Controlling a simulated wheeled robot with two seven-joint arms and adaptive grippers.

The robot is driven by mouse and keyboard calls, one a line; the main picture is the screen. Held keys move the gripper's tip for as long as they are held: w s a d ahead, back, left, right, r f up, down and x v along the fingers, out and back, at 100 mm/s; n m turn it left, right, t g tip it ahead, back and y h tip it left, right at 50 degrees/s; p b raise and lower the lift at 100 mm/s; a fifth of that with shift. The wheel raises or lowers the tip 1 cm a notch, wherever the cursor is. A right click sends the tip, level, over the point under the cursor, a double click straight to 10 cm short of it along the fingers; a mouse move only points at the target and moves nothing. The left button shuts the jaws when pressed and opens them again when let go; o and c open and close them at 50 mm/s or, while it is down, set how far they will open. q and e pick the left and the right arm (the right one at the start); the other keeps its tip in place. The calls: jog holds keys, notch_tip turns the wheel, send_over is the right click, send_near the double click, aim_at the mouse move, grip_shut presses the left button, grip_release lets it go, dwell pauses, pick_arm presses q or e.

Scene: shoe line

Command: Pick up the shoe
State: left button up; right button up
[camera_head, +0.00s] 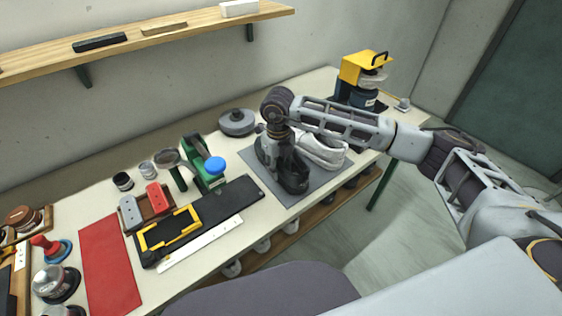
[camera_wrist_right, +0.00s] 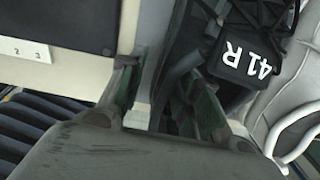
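A black shoe (camera_head: 292,172) stands on the grey mat (camera_head: 256,157) on the bench. A white shoe (camera_head: 322,150) stands close to its right. My right gripper (camera_head: 278,135) points down at the far end of the black shoe and partly covers it. In the right wrist view, its fingers (camera_wrist_right: 162,98) are apart, with the black shoe's edge and a pale strip showing between them. I cannot tell whether they touch the shoe. The black shoe's tag (camera_wrist_right: 245,62) reads "41 R". The white shoe (camera_wrist_right: 302,105) is at the right edge there. My left gripper is not in view.
Left of the mat are a black board with a yellow frame (camera_head: 168,230), a green tool with a blue knob (camera_head: 207,167) and a red mat (camera_head: 108,265). A round grey lidded thing (camera_head: 237,121) is behind. A yellow-black machine (camera_head: 362,75) stands at the far right.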

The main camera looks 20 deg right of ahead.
notch_tip(320, 180, down, 2)
jog(key=shift+f, duration=0.4)
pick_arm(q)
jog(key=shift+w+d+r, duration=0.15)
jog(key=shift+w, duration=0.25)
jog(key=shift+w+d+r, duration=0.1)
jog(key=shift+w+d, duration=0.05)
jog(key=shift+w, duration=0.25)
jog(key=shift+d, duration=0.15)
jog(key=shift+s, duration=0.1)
pick_arm(e)
jog(key=c, duration=0.6)
grip_shut()
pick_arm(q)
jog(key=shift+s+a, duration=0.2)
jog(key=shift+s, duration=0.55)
